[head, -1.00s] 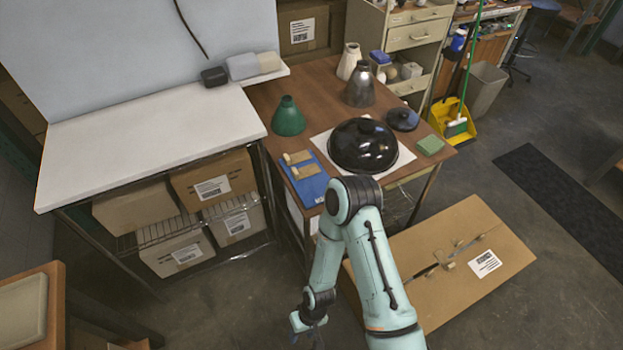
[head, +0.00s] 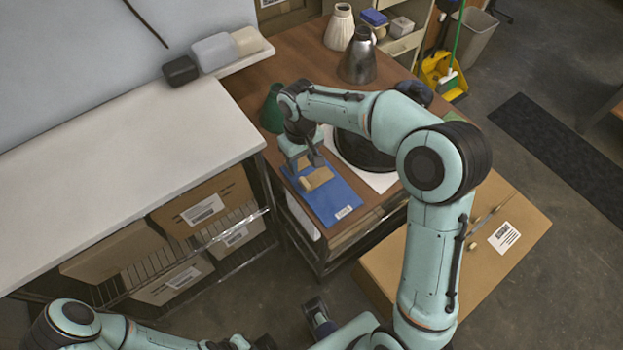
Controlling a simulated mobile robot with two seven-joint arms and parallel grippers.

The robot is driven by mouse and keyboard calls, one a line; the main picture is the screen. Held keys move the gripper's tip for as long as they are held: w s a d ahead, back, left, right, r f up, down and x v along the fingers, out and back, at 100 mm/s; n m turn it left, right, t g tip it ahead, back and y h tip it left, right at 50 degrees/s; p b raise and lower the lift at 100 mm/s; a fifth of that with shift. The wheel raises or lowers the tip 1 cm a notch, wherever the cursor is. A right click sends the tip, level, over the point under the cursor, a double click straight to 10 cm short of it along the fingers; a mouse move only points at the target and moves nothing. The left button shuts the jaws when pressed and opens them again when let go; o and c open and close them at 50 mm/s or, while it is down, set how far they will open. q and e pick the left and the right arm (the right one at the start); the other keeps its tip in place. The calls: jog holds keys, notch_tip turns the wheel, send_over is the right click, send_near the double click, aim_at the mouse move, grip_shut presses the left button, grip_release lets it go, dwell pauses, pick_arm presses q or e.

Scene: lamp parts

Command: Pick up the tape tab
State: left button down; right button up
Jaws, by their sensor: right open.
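Small tan tabs lie on a blue board (head: 338,203) at the near left of the brown table. The nearer tan tab (head: 317,179) shows clearly, with a pale rolled end. A second tab just behind it is mostly hidden by my right gripper (head: 302,161). That gripper points down over the board's far end, open, its fingers close to the tabs. I cannot tell whether it touches one. My left arm lies along the bottom left edge, and its jaws cannot be made out clearly.
A dark green cone (head: 271,108) stands close left of my right wrist. A black dome (head: 362,150) on a white sheet is partly hidden behind my right arm. A grey metal cone (head: 357,58) stands farther back. A white worktop (head: 130,170) is to the left.

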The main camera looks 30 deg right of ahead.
aim_at(306, 183)
notch_tip(306, 183, down, 4)
jog(key=f, duration=0.2)
jog(key=s+f, duration=0.1)
jog(key=f, duration=0.1)
jog(key=shift+d+f+b, duration=0.15)
jog(key=shift+f+b, duration=0.2)
jog(key=shift+b, duration=0.05)
jog(key=shift+f, duration=0.35)
jog(key=shift+c, duration=0.3)
grip_shut()
